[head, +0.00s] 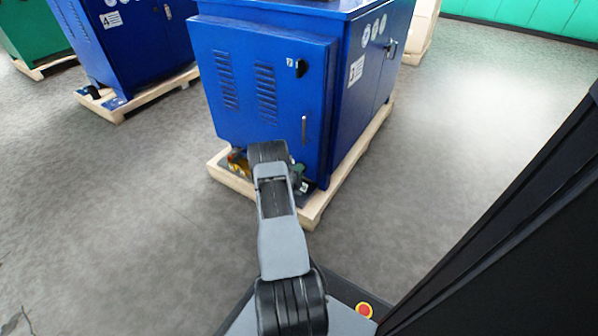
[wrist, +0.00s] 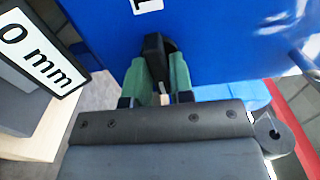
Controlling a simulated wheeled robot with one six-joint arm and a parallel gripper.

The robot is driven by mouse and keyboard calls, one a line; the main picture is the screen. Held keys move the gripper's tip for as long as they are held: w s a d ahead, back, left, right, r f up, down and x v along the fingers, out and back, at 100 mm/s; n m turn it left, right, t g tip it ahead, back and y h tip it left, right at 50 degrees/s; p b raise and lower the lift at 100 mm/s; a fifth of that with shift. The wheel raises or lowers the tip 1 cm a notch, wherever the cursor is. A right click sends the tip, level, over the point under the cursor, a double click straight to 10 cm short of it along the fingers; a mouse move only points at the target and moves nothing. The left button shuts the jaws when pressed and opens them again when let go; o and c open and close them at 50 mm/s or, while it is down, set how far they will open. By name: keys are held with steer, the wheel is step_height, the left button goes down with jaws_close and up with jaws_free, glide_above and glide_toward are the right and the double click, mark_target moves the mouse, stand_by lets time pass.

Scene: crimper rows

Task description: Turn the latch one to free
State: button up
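Latch one is a black knob (wrist: 154,48) on a round dark base on the blue cabinet face, with a white label (wrist: 147,4) marked 1 above it in the wrist view. The green fingers of my gripper (wrist: 161,75) stand one on each side of the knob, close against it, and the knob fills the gap. The knob looks roughly upright with a slight tilt. In the head view my arm hides this latch and most of the gripper; a bit of green (head: 299,171) shows low beside the arm. A second black latch (head: 300,68) sits higher on the blue cabinet (head: 265,100).
The cabinet has a vertical handle (head: 304,130) and stands on a wooden pallet (head: 315,209). A "0 mm" label (wrist: 42,50) is close at the left in the wrist view. Another blue cabinet (head: 130,50) stands at the left. The grey floor (head: 130,220) is open.

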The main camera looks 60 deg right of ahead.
steer(key=o, duration=0.3)
steer(key=a+p, duration=0.4)
steer(key=a, duration=1)
steer(key=shift+p, duration=0.4)
steer(key=shift+w+d, duration=0.1)
